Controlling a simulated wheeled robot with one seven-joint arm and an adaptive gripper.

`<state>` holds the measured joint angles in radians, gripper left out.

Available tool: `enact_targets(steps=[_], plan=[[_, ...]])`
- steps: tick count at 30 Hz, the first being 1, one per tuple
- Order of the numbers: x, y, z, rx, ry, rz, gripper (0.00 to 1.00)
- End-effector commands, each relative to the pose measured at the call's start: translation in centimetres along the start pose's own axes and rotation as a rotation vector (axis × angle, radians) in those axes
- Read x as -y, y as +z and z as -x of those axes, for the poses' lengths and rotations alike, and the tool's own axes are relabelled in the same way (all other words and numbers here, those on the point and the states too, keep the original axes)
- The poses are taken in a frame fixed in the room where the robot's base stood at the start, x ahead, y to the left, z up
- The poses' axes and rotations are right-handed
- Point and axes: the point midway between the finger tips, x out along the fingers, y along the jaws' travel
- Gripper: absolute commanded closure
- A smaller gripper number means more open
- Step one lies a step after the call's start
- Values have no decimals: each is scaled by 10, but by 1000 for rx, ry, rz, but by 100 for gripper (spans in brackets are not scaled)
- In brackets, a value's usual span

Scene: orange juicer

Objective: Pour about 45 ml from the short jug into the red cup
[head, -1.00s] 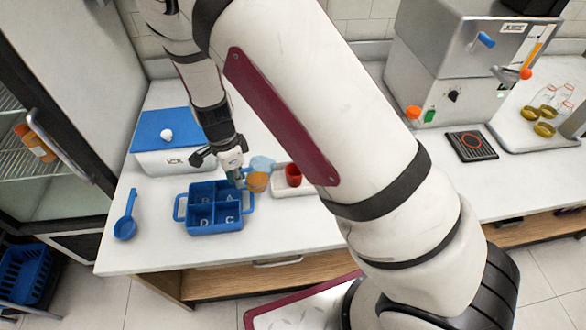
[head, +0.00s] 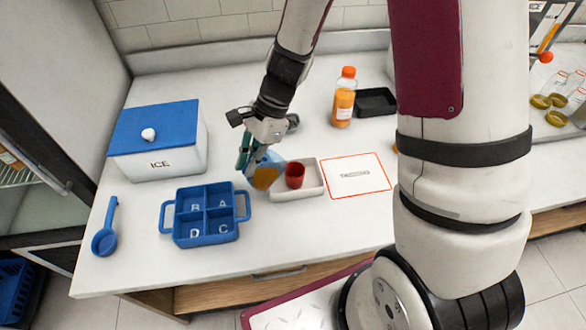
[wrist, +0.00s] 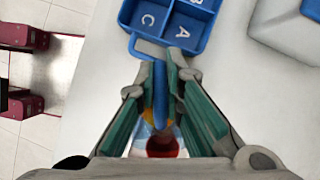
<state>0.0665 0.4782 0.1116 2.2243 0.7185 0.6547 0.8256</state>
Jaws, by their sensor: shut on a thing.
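The short jug (head: 267,175) is a see-through blue jug with orange liquid in it. My gripper (head: 248,158) is shut on its blue handle, which shows between the fingers in the wrist view (wrist: 160,95). The jug is just left of the red cup and appears tilted toward it; I cannot tell whether they touch or whether liquid is flowing. The red cup (head: 295,176) stands upright in a small white tray (head: 313,190). In the wrist view the red cup (wrist: 163,147) shows beyond the fingertips, partly hidden; its contents are not visible.
The blue divided caddy (head: 207,240) stands left of the tray, with a blue scoop (head: 105,238) farther left. The ice box (head: 160,160) is behind. An orange bottle (head: 343,100) and black tray (head: 376,102) stand at the back. A red-outlined mat (head: 355,176) lies clear on the right.

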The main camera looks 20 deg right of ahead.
Motion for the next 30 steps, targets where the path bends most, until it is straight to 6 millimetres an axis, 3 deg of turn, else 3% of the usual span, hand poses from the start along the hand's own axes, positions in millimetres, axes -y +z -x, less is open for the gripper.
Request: enact_targets(steps=[30], plan=[[1, -8, 3, 139, 1, 3, 100]])
